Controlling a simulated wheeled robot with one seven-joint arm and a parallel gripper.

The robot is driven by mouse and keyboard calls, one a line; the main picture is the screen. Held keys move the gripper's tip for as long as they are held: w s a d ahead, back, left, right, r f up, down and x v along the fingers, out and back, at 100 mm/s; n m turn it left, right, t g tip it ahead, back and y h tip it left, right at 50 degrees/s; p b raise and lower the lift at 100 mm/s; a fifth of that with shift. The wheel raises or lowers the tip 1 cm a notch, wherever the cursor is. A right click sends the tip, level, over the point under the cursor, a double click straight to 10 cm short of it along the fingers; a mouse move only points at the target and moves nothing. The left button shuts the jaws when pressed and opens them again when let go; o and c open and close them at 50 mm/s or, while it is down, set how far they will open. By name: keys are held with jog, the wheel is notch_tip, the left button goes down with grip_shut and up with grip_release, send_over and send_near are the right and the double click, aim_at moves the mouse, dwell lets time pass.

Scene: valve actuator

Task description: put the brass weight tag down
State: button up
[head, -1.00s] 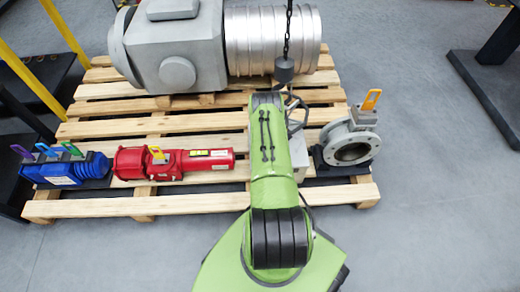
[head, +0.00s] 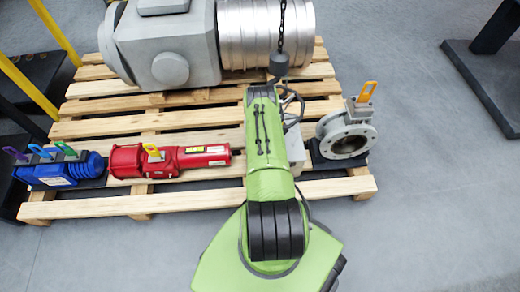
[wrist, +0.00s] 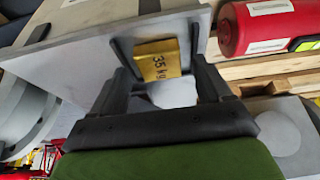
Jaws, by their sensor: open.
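The brass weight tag (wrist: 159,61), a yellow plate marked "35 kg", shows in the wrist view between my gripper's fingers. It appears to rest against the grey plate (wrist: 85,43); I cannot tell exactly how it is supported. My gripper (wrist: 158,45) is open, with one black finger on each side of the tag and small gaps visible between. In the head view my green arm hides the gripper and the tag.
A red actuator (head: 170,161) and a blue one (head: 60,169) lie on the wooden pallet (head: 115,206). A grey valve (head: 347,137) stands at right. A chain with a dark weight (head: 278,64) hangs near my arm.

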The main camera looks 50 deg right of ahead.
jog(key=p+v, duration=0.4)
jog(key=v, duration=0.7)
jog(key=w+a+r+n, duration=0.2)
jog(key=w+r, duration=0.6)
jog(key=r, duration=0.5)
jog(key=w+a+r+n+t, duration=0.1)
jog(key=a+r, duration=0.2)
jog(key=r, duration=0.3)
jog(key=w+a+r+n+y, duration=0.1)
jog(key=w+a+r, duration=0.1)
jog(key=a+r, duration=0.35)
jog(key=w+a+r+t, duration=0.1)
jog(key=a+r, duration=0.1)
jog(key=r, duration=0.6)
jog(key=s+a+r+n+y, duration=0.1)
jog(key=s+a+r+n, duration=0.1)
jog(key=s+a+r, duration=0.3)
jog(key=s+a+r+n, duration=0.1)
jog(key=s+a+r, duration=0.1)
jog(key=a+r, duration=0.55)
jog(key=s+a+r+n, duration=0.1)
jog(key=s+a+r, duration=0.1)
jog(key=s, duration=0.5)
jog(key=s+a+r+n+y, duration=0.1)
jog(key=s+a+r, duration=0.1)
jog(key=s+a, duration=0.2)
jog(key=s, duration=0.3)
jog(key=shift+a+n+t, duration=0.15)
jog(key=shift+n+t, duration=0.15)
jog(key=shift+n, duration=0.1)
